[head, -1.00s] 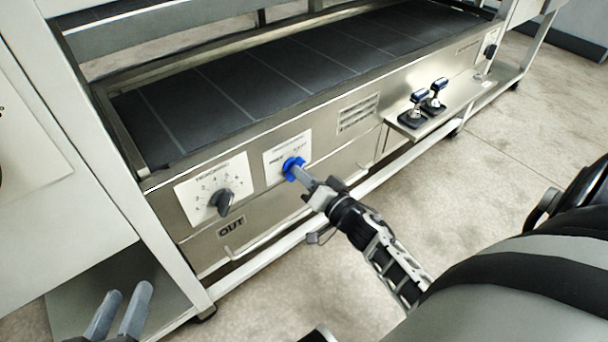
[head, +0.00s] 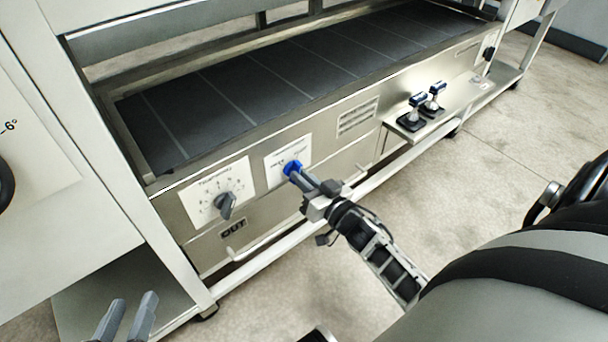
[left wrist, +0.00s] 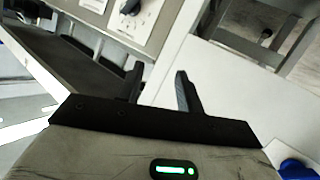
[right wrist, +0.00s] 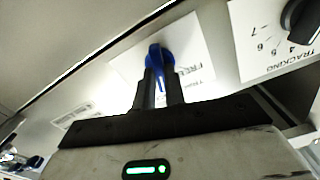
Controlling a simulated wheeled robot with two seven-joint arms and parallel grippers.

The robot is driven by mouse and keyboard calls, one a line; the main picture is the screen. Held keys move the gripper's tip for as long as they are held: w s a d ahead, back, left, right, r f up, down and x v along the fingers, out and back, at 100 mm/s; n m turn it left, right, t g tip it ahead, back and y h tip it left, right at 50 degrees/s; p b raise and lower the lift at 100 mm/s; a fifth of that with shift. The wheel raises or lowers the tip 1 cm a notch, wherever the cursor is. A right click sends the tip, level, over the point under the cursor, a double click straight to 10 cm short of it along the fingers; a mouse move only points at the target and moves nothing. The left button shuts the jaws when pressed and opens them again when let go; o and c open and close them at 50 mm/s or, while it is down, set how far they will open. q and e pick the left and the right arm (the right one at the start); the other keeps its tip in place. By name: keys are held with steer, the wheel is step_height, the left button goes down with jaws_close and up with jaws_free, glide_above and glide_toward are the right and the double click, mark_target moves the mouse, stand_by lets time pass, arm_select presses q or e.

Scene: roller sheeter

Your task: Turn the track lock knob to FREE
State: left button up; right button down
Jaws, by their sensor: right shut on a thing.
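The blue track lock knob (head: 291,168) sits on a white label plate (head: 277,160) on the front panel of the machine. It also shows in the right wrist view (right wrist: 157,56), in front of a plate on which "FREE" is partly readable. My right gripper (head: 298,178) is shut on this knob, with one finger on each side of its grip in the right wrist view (right wrist: 160,82). My left gripper (head: 128,312) is open and empty at the lower left of the head view, with its two fingers apart in the left wrist view (left wrist: 157,88).
The dark tracking knob (head: 226,205) with its numbered dial is left of the blue knob. A bar handle (head: 262,240) is below. Two small levers (head: 424,105) stand on a shelf to the right. A white panel (head: 60,180) is at the left. The floor in front is clear.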

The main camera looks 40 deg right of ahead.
arm_select(q)
steer(key=shift+w+a+f+g+y+p, duration=0.15)
steer(key=shift+f+g+y+p, duration=0.15)
steer(key=shift+p, duration=0.15)
arm_select(e)
steer(key=n, duration=1.2)
steer(key=shift+a, duration=0.1)
arm_select(q)
steer(key=shift+s+f, duration=0.15)
steer(key=shift+s, duration=0.05)
arm_select(e)
steer(key=c, duration=1.5)
jaws_free()
steer(key=shift+o, duration=0.2)
